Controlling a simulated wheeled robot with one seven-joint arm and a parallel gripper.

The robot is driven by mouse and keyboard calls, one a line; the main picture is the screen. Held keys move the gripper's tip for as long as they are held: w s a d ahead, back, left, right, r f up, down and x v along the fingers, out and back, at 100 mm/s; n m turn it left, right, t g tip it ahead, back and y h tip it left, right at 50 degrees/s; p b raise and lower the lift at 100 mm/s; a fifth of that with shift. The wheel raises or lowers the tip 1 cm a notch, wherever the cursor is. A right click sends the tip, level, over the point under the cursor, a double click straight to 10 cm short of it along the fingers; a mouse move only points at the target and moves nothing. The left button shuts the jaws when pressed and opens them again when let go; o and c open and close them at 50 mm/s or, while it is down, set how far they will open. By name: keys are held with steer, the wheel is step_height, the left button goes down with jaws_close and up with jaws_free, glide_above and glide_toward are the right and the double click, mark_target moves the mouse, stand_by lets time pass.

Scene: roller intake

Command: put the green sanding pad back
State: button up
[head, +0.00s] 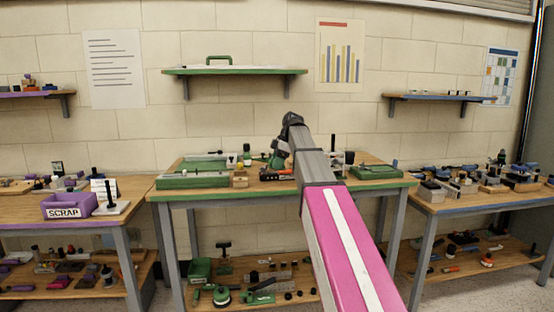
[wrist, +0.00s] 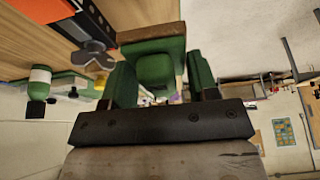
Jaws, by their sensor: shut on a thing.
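The green sanding pad (wrist: 158,64), a green block with a brown layer along its edge, sits between the two green fingers of my gripper (wrist: 163,82) in the wrist view. My gripper is shut on it. In the head view my gripper (head: 279,158) is over the middle of the green-edged bench (head: 290,196). The pad is too small and too covered there to tell from the green fingers. Whether it touches the bench top is unclear.
A black and orange tool (head: 273,175) lies close under my gripper. A green bottle (head: 247,155) and a wooden block (head: 240,180) stand to its left. A green tray (head: 192,181) lies at left, a green box (head: 376,172) at right. A shelf (head: 235,71) hangs above.

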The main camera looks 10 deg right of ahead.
mark_target(273, 187)
steer(key=shift+f, duration=3.5)
steer(key=shift+f, duration=0.5)
steer(key=o, duration=1.3)
steer(key=shift+r, duration=0.1)
